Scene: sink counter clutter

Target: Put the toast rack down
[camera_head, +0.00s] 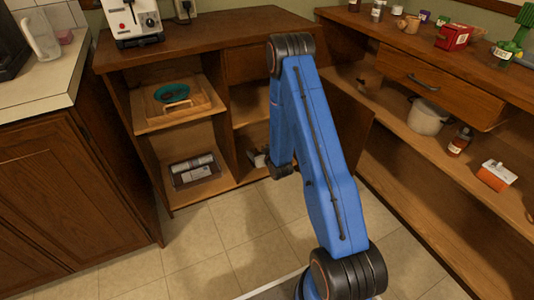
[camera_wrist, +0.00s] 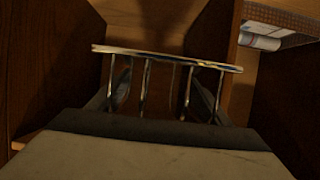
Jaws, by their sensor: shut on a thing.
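The toast rack (camera_wrist: 167,57) shows in the wrist view as a thin metal rail with several upright wire bars below it. My gripper (camera_wrist: 161,88) has a dark finger at each side of the rack and is shut on it. The rack is inside a wooden cupboard compartment, between a dark wall at the left and a panel at the right. I cannot tell whether its base touches the shelf. In the head view my blue arm reaches down to the lower cupboard opening and hides most of the gripper and rack.
In the head view, a dark tray with rolled items (camera_head: 195,171) lies on the lower left shelf. Above it are a wooden tray (camera_head: 150,104) and a teal dish (camera_head: 171,92). An open cupboard door (camera_head: 343,137) stands right of my arm. A pot (camera_head: 428,117) stands on the right shelf.

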